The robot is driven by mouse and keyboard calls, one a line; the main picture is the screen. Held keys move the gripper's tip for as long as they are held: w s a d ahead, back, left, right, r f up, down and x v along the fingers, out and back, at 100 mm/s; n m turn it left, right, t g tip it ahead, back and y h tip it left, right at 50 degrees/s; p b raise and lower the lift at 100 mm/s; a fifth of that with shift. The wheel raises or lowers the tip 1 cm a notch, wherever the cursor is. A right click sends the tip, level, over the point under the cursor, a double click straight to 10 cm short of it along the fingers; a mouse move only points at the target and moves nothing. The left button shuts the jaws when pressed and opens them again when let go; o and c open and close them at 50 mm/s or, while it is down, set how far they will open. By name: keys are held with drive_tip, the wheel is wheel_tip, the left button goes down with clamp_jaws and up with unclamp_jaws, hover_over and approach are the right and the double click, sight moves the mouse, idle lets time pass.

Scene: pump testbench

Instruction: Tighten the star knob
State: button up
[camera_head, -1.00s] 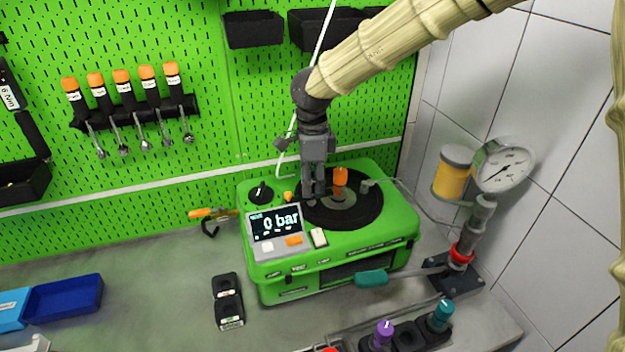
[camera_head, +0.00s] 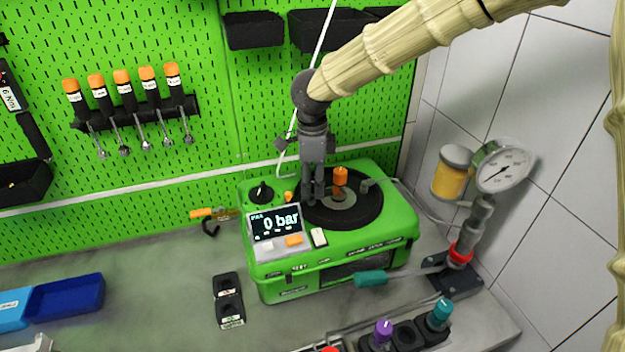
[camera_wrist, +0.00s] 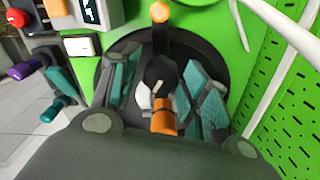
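The green test unit (camera_head: 290,273) stands on the bench with a round black plate (camera_head: 366,207) on top. My gripper (camera_head: 313,197) points down over the left part of this plate. In the wrist view, its teal-padded fingers (camera_wrist: 160,88) stand apart, with a dark knob-like part (camera_wrist: 160,68) between them. This may be the star knob; its lobes cannot be made out. Gaps seem to show beside it. An orange cylinder (camera_head: 340,177) stands right of the fingers and also shows in the wrist view (camera_wrist: 163,116). The fingers hide the knob in the head view.
The unit's display (camera_head: 275,222) reads 0 bar. A pressure gauge (camera_head: 501,165) and a teal-handled lever (camera_head: 371,279) stand at the right. A black two-hole holder (camera_head: 228,300) lies in front left.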

sight(313, 181)
drive_tip(key=shift+r, duration=0.15)
wheel_tip(313, 181, up, 12)
idle(0.7)
